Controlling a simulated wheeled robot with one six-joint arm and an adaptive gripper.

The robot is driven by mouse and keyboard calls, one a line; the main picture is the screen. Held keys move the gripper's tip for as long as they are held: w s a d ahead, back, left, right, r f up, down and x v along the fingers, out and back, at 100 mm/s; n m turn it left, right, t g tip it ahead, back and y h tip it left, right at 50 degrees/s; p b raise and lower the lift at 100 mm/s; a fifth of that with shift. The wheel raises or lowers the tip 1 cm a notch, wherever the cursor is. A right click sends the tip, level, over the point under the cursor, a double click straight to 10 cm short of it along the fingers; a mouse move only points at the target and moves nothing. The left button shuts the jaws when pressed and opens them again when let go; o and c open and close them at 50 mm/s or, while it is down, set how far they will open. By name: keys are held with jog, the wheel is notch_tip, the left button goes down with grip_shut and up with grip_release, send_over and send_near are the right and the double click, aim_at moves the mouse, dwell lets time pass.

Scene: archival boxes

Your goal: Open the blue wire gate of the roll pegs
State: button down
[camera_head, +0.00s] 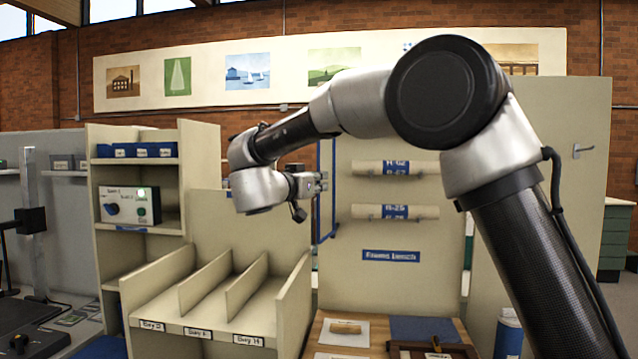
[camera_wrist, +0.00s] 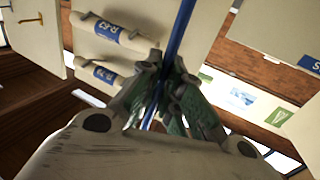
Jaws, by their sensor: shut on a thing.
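The blue wire gate (camera_head: 334,190) shows in the head view as a narrow upright frame at the left side of the roll panel. It is seen nearly edge-on and does not cross the rolls' fronts. My gripper (camera_head: 318,184) is at the gate's left bar, about mid-height. In the wrist view a blue bar (camera_wrist: 181,28) runs down between the fingers of my gripper (camera_wrist: 168,80), which are shut on it. The upper roll (camera_head: 395,168) and lower roll (camera_head: 395,212) lie horizontally on the panel.
A beige sorting rack (camera_head: 190,262) with upright dividers stands left, below my gripper. A shelf unit (camera_head: 107,215) with blue boxes is farther left. A wooden bench (camera_head: 312,343) with papers and a blue mat (camera_head: 422,329) lies below the panel (camera_head: 390,285).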

jog(key=shift+r, duration=0.15)
jog(key=c, duration=1.6)
grip_release()
jog(key=shift+o, duration=0.2)
jog(key=v, duration=1.2)
